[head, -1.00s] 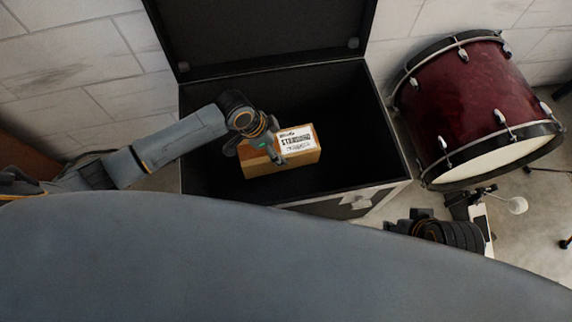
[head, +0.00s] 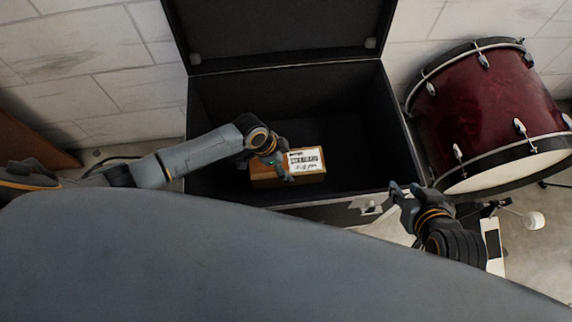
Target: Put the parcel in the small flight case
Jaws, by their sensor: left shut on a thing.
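The parcel (head: 308,161) is a small brown box with a white printed label. It is inside the open black flight case (head: 350,80), toward the front of its interior; I cannot tell whether it touches the floor of the case. My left gripper (head: 279,171) reaches in from the left and is shut on the left end of the parcel. My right gripper (head: 405,192) is at the front right corner of the case, outside it. Its fingers look spread apart, with nothing between them.
The case lid (head: 285,30) stands open at the back. A dark red bass drum (head: 490,110) stands close to the case on the right, with a pedal (head: 492,238) in front. A pale block wall (head: 80,70) is behind. The case interior around the parcel is free.

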